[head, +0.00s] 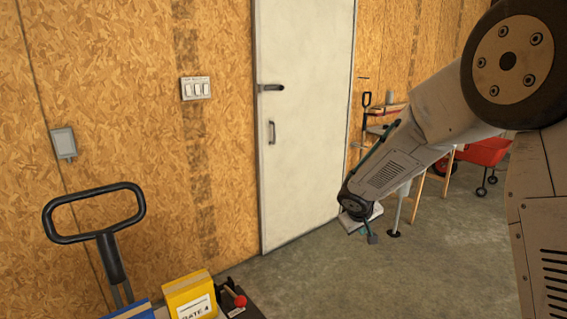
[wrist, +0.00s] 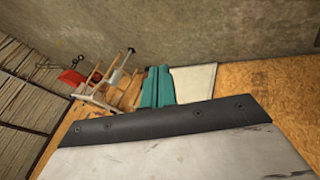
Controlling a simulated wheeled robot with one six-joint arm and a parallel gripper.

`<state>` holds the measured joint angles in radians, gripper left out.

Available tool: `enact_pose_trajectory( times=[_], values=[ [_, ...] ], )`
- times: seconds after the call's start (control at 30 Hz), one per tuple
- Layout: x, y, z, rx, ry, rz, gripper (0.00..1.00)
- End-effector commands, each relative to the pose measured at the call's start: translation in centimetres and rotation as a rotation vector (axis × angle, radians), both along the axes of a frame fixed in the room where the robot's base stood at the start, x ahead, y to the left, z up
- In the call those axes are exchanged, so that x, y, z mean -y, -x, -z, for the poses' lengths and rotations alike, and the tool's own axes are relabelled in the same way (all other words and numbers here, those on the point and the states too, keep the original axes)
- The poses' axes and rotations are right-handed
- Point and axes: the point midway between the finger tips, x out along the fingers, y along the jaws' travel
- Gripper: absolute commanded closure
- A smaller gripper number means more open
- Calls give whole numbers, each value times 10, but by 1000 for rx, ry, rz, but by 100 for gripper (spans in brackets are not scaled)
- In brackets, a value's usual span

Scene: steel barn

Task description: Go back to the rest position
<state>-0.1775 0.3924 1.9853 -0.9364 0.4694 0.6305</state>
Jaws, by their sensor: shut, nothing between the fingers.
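My gripper (head: 371,238) hangs at the end of my arm, low in front of the wall right of the white door (head: 299,120) in the head view. It is small and partly hidden there by my wrist. In the wrist view the teal fingers of my gripper (wrist: 157,72) lie side by side, shut, with nothing between them. My arm reaches down to the left from the right edge of the head view.
A yellow box (head: 189,292) and a red-knobbed device (head: 240,300) stand at the bottom, near a black cart handle (head: 95,212). A red cart (head: 485,152) stands behind my arm. The concrete floor (head: 330,275) before the door is clear.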

Motion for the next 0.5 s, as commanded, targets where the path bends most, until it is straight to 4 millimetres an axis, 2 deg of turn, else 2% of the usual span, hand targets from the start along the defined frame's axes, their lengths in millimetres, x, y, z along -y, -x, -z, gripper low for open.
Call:
enact_pose_trajectory(
  times=[0.03,0.17,0.2,0.33,0.5],
  values=[
    [16,29,-20,-39,21,45,100],
    [45,108,-54,-178,41,139,100],
    [50,133,-62,-222,35,160,100],
    [58,214,-85,-357,-14,215,100],
    [52,310,-107,-492,-133,249,100]
  ],
)
